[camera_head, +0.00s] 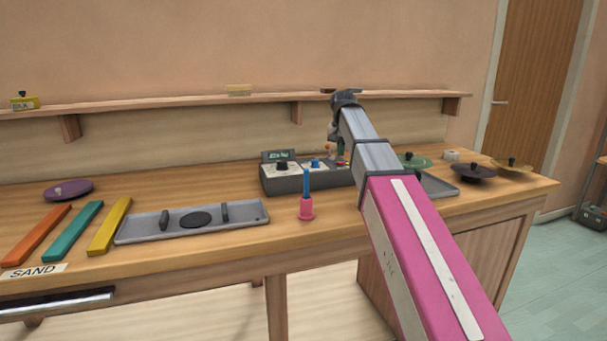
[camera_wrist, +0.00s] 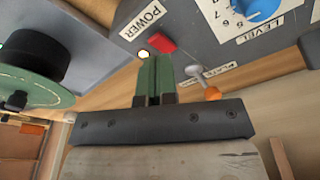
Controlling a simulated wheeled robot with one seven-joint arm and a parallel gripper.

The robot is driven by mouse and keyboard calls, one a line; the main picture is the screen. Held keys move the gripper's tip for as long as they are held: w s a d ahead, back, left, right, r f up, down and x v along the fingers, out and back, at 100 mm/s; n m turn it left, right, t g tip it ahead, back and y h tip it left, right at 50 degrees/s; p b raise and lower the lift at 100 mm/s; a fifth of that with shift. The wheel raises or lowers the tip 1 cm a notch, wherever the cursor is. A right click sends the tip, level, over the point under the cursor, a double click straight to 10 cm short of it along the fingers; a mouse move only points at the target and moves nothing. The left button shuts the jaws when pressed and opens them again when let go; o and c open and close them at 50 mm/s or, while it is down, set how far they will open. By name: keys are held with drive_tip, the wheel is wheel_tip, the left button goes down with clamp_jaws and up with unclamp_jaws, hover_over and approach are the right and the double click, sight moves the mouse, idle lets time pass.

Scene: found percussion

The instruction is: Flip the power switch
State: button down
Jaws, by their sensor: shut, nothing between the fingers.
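A grey control box (camera_head: 285,185) stands on the bench in the head view. In the wrist view its panel (camera_wrist: 190,45) carries a POWER label (camera_wrist: 141,23) with a red switch (camera_wrist: 162,44) close by. A small lamp (camera_wrist: 144,54) beside the switch glows pale yellow. My gripper (camera_wrist: 156,60) is shut and empty. Its green fingertips are just below the red switch in the picture; I cannot tell whether they touch it.
A silver-stemmed lever (camera_wrist: 195,72) and an orange knob (camera_wrist: 212,93) sit right of my fingers. A blue LEVEL dial (camera_wrist: 255,8) is farther up. A green disc (camera_wrist: 30,85) is at left.

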drive_tip(key=shift+f, duration=1.35)
idle(0.8)
drive_tip(key=shift+r, duration=3.55)
drive_tip(key=shift+s, duration=0.1)
